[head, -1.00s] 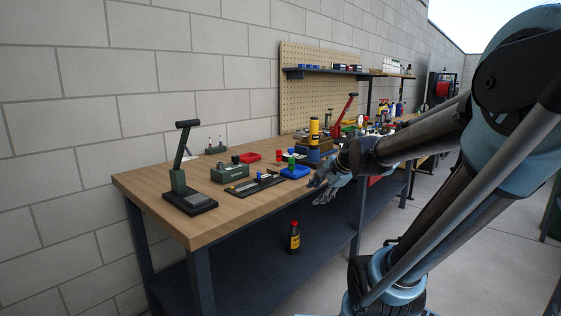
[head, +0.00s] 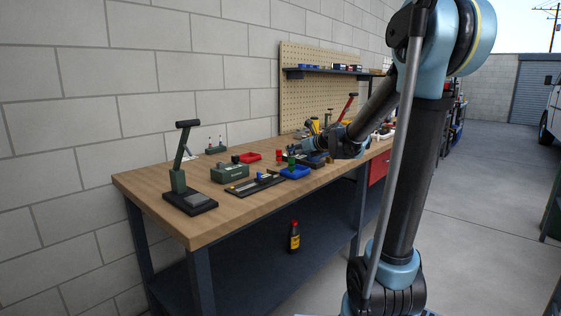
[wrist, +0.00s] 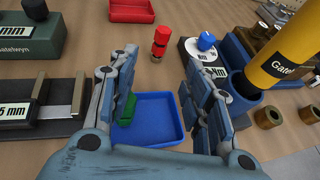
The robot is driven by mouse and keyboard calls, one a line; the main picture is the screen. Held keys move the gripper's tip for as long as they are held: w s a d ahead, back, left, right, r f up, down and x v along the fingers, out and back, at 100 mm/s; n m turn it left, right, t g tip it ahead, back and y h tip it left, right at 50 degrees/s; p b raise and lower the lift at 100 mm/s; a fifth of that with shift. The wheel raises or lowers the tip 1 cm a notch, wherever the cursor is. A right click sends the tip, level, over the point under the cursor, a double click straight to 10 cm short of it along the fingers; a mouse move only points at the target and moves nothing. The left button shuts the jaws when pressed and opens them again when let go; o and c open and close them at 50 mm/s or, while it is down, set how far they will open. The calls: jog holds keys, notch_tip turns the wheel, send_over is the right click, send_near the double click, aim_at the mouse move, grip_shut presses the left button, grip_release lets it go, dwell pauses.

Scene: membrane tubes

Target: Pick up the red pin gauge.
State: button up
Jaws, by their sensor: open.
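The red pin gauge (wrist: 160,42) stands upright on the wooden bench beyond the blue tray in the wrist view; in the head view it is the small red cylinder (head: 279,155). My gripper (wrist: 158,76) is open and empty, its fingers spread on either side of the blue tray. In the head view my gripper (head: 302,147) is over the bench, to the right of the red gauge. A green pin gauge (wrist: 126,108) is at the tray's left, partly hidden by my left finger; it also shows in the head view (head: 291,159).
The blue tray (wrist: 152,137) lies below my gripper, and a red tray (wrist: 132,14) is at the back. A yellow cylinder (wrist: 285,55) in a blue holder stands close on the right. A black slide gauge (wrist: 52,102) is on the left. A blue-knobbed piece (wrist: 206,42) is right of the red gauge.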

aim_at(280, 153)
jog(key=x, duration=1)
jog(key=shift+r+x, duration=0.2)
jog(key=shift+x, duration=2.6)
jog(key=shift+c, duration=0.2)
jog(key=c, duration=1)
